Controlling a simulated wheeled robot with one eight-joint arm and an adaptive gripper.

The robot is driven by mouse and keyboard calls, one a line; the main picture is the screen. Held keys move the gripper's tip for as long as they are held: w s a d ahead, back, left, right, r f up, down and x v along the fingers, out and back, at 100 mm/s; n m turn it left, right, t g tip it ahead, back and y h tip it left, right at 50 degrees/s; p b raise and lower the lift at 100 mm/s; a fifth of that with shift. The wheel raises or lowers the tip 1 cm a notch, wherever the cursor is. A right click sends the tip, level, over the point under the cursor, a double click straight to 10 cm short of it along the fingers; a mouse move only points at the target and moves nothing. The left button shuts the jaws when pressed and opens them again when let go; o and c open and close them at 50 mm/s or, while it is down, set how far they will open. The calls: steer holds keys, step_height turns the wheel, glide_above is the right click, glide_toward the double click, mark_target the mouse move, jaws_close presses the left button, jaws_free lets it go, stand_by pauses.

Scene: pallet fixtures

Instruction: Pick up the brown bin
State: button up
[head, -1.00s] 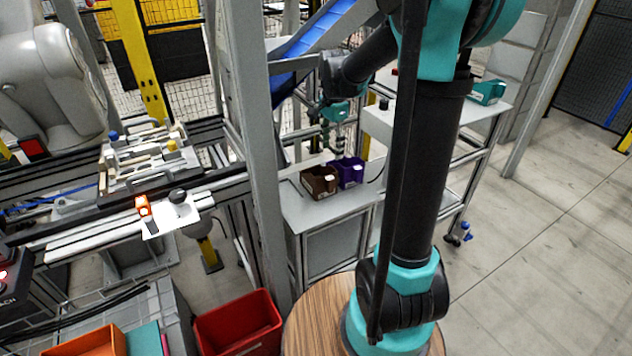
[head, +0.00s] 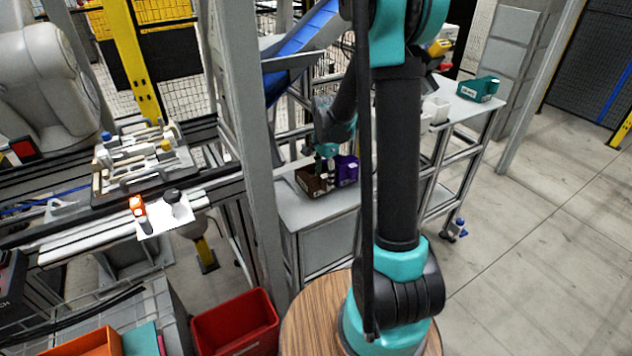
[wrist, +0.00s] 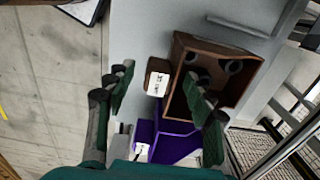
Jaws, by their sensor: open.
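The brown bin (head: 311,181) stands on a grey workbench beside a purple bin (head: 346,170). In the wrist view the brown bin (wrist: 220,52) shows its open top, with a few dark round shapes inside and a white label on its front. The purple bin (wrist: 172,140) lies below it there, partly hidden by my gripper. My gripper (wrist: 163,97) is open, with its fingers spread; the right finger overlaps the brown bin in the picture. In the head view my gripper (head: 325,165) is just above the brown bin. Contact cannot be told.
The grey workbench (head: 318,212) has bare room in front of the bins. A grey post (head: 259,190) stands to its left. A teal bin (head: 479,89) and white bins sit on the bench behind right. A red bin (head: 236,325) is at the lower left.

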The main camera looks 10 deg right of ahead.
steer(key=shift+f, duration=0.6)
steer(key=shift+c, duration=0.5)
jaws_close()
steer(key=shift+r, duration=0.1)
step_height(320, 180, up, 25)
stand_by(0.7)
steer(key=shift+s, duration=0.1)
